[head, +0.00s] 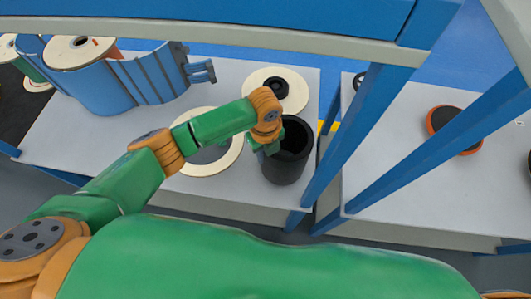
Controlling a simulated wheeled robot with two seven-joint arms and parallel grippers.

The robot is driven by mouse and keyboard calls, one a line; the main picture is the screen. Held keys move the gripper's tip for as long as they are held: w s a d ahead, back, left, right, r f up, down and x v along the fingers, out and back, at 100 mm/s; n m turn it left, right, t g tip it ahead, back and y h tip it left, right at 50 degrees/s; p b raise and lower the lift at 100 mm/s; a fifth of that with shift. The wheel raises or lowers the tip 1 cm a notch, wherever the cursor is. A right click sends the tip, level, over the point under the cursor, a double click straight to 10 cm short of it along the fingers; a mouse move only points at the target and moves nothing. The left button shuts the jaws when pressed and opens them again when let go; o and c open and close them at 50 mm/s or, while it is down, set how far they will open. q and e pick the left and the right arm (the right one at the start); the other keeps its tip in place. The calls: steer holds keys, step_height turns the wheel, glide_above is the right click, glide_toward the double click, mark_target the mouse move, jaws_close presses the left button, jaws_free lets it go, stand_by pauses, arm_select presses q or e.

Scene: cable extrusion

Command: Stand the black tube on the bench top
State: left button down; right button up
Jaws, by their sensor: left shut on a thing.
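The black tube (287,165) is upright with its open top facing up, at the right part of the grey bench top (240,200). My left gripper (276,146) is at the tube's left rim and shut on it. The wrist hides part of the grip. I cannot tell whether the tube's base touches the bench. My right gripper is not in view.
A cream spool (298,88) with a black hub is just behind the tube, and another cream disc (230,162) lies left. A blue frame post (343,135) rises close to the tube's right. A blue clamp-like container (150,80) stands back left. A second bench (395,185) is at right.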

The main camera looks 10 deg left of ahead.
arm_select(q)
steer(key=shift+f, duration=0.15)
steer(key=c, duration=0.8)
jaws_free()
step_height(320, 180, up, 12)
steer(key=shift+r+p, duration=0.25)
steer(key=shift+p, duration=0.45)
